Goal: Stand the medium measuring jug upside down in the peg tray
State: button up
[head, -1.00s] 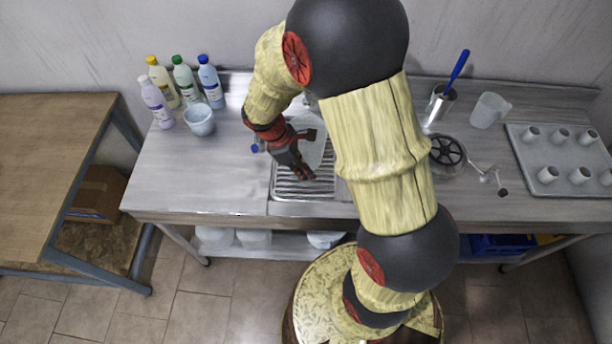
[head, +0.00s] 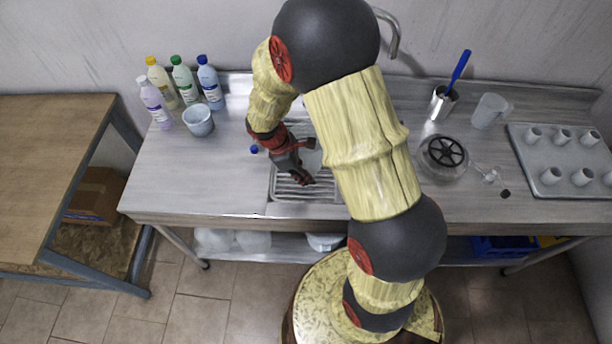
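The grey peg tray (head: 519,184) lies at the right end of the steel counter, with several white pegs standing up in it and no jug on them. A translucent jug (head: 488,111) with a handle stands upright left of the tray. A pale blue, cup-like vessel (head: 198,121) stands at the left by the bottles. My gripper (head: 303,179) points down over the ribbed drainer. A pale translucent shape (head: 310,160) shows beside it, mostly hidden by my arm. I cannot tell which vessel is the medium jug, or whether my fingers hold anything.
Several bottles (head: 183,82) stand at the back left. A metal holder with a blue-handled tool (head: 443,103), a clear round vessel with a black spoked top (head: 443,153) and a small black piece (head: 505,193) are right of my arm. The front left counter is clear.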

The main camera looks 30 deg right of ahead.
jog(key=o, duration=0.4)
jog(key=shift+c, duration=0.2)
jog(key=p+v, duration=0.3)
jog(key=v, duration=1)
jog(key=s+a+r+m+t+y, duration=0.2)
jog(key=s+r+m+t, duration=0.2)
jog(key=s+r, duration=0.3)
jog(key=s+a+r+m+t+y, duration=0.1)
jog(key=s+a+r+m+t, duration=0.2)
jog(key=s+r+m, duration=0.4)
jog(key=shift+s+r+t+y, duration=0.4)
jog(key=shift+s+r+t, duration=0.3)
jog(key=shift+r, duration=2.85)
jog(key=shift+b, duration=0.3)
